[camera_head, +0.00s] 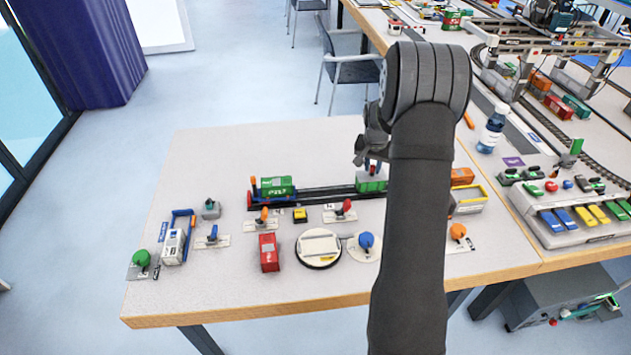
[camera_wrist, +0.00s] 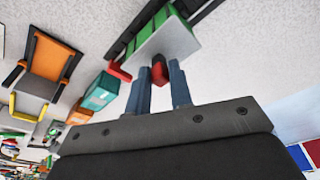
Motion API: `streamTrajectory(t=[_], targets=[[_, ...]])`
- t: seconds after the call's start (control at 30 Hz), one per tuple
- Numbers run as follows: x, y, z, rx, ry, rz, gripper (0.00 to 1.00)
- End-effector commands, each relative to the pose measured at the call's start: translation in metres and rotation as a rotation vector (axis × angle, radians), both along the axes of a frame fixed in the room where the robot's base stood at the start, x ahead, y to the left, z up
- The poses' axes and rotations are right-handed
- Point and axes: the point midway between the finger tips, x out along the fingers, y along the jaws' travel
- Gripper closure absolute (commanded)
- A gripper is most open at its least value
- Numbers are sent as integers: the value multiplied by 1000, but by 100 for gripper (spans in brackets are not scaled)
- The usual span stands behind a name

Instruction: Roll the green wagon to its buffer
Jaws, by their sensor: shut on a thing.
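A green wagon (camera_head: 371,183) stands on the dark track (camera_head: 325,193) toward its right end, partly hidden by my arm. It also shows in the wrist view as a green body (camera_wrist: 168,32) with a pale face toward me. My gripper (camera_head: 371,164) is at this wagon. In the wrist view its two fingers (camera_wrist: 160,82) are closed around a red knob (camera_wrist: 160,71) by the wagon's pale face. A second green load (camera_head: 276,186) sits at the track's left end, beside an orange post and a red end piece (camera_head: 250,200). I cannot tell which end piece is the wagon's buffer.
In front of the track stand a yellow block (camera_head: 299,215), a red-handled lever (camera_head: 343,209), a red container (camera_head: 268,252), a round white dial (camera_head: 318,247) and a blue knob (camera_head: 366,241). The track between the two green loads looks clear.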

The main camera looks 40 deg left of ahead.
Motion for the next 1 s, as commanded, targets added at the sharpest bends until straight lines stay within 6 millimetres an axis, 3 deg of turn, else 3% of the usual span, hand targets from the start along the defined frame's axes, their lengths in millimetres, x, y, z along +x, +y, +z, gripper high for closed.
streamTrajectory(t=[0.7, 0.73, 0.8, 1.0], targets=[[22, -19, 2, 3, -5, 0, 93], [21, -19, 2, 3, -5, 0, 76], [21, -19, 2, 3, -5, 0, 63], [21, -19, 1, 2, -3, 0, 60]])
